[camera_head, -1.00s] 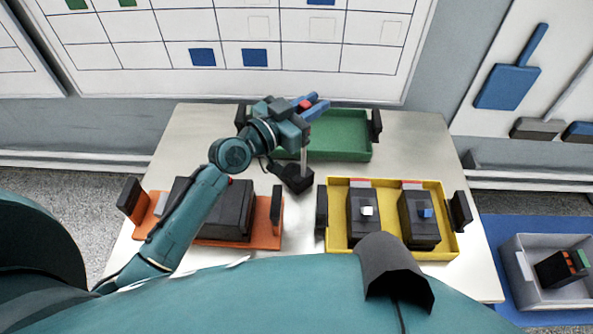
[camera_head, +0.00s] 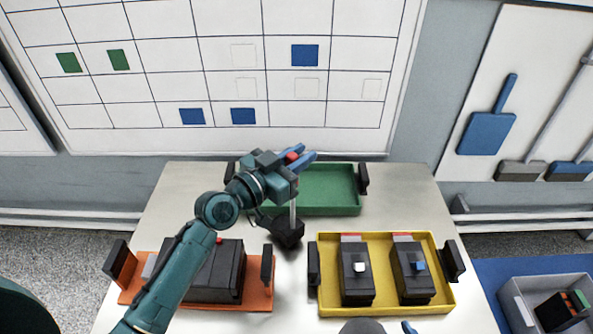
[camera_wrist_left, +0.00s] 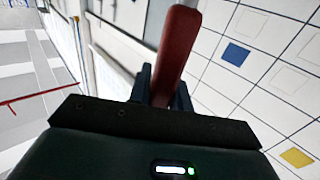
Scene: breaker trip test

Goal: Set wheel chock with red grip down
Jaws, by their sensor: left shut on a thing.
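In the left wrist view the red grip (camera_wrist_left: 176,55) sticks out lengthwise between the two dark fingers. A black angular block (camera_head: 288,232) is below the gripper, with a pale rod rising from it towards the gripper. I cannot tell whether this block is joined to the red grip or touches the table. A blue tip (camera_head: 408,327), perhaps my right gripper, just shows at the bottom edge; its jaws are cut off.
The green tray (camera_head: 335,210) looks empty. The yellow tray (camera_head: 385,309) holds two black units, one with a white piece and one with a blue piece. An orange tray (camera_head: 262,300) holds black units. A grey bin (camera_head: 520,312) stands right of the table.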

